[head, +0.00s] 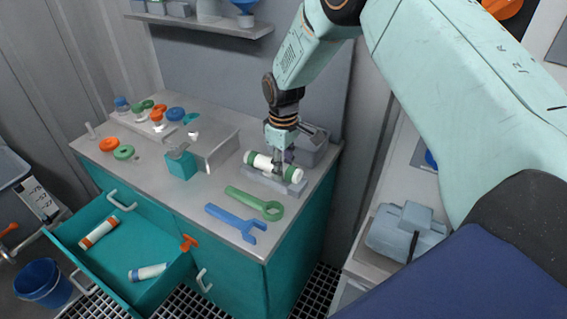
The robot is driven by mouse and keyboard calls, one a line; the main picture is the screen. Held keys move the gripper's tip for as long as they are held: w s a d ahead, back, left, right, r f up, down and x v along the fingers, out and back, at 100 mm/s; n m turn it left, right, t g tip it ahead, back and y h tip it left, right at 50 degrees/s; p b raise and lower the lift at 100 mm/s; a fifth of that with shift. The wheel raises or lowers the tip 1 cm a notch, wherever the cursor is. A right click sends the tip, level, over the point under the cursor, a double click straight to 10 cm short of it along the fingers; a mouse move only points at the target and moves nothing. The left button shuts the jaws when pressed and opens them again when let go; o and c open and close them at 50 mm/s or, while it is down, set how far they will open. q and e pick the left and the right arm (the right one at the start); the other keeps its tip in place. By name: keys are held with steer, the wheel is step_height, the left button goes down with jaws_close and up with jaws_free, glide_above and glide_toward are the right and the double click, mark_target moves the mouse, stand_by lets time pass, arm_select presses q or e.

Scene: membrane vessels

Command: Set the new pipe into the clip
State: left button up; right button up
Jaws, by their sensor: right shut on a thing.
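A white pipe with green ends (262,162) lies at the right of the grey bench top, over a light grey block (269,181) that looks like the clip. My right gripper (279,165) reaches down from above and is shut on this pipe near its right part. The fingers hide some of the pipe. I cannot tell whether the pipe rests fully in the block or sits just above it. My left gripper is not in view.
A green wrench (254,203) and a blue wrench (236,222) lie in front. The open teal drawer (117,262) holds an orange-ended pipe (99,232) and a blue-ended pipe (149,272). A grey box (309,147) stands behind the gripper. Coloured rings sit at the bench's left.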

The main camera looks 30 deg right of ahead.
steer(key=shift+w+f, duration=0.25)
steer(key=shift+w, duration=0.1)
steer(key=shift+s+r, duration=0.15)
steer(key=shift+s, duration=0.15)
steer(key=shift+w+f, duration=0.2)
steer(key=shift+f, duration=0.1)
steer(key=o, duration=0.9)
steer(key=shift+s, duration=0.2)
steer(key=o, duration=0.4)
steer(key=shift+w, duration=0.2)
steer(key=shift+c, duration=0.2)
steer(key=shift+s+r, duration=0.1)
steer(key=shift+r, duration=0.05)
step_height(320, 180, up, 12)
